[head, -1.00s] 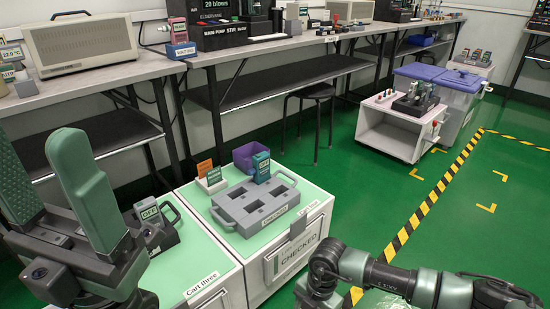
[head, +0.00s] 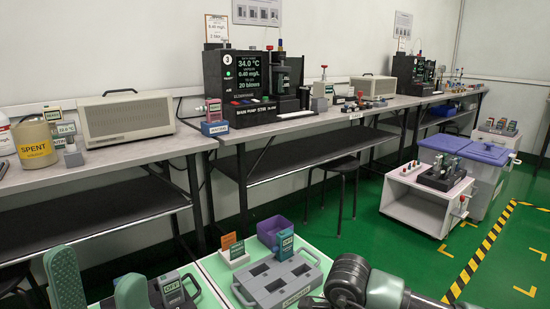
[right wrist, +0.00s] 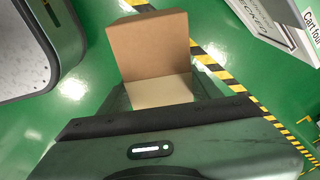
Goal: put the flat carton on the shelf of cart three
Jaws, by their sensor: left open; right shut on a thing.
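A brown flat carton (right wrist: 152,45) is held in my right gripper (right wrist: 160,92), between its fingers, above the green floor in the right wrist view. The carton's near face is paler. In the head view only my right arm (head: 365,285) shows at the bottom; the gripper and carton are out of sight. My left gripper (head: 97,275) is open and empty at the lower left, in front of cart three (head: 208,300). Only part of cart three's pale green top shows, with a dark tester stand (head: 172,290) on it. Its shelf is out of view.
The neighbouring cart carries a grey tray (head: 272,290), a purple bin (head: 272,228) and small testers. A long bench (head: 110,160) runs behind, with a stool (head: 340,165) under it. A white cart (head: 408,207) stands at the right by open green floor.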

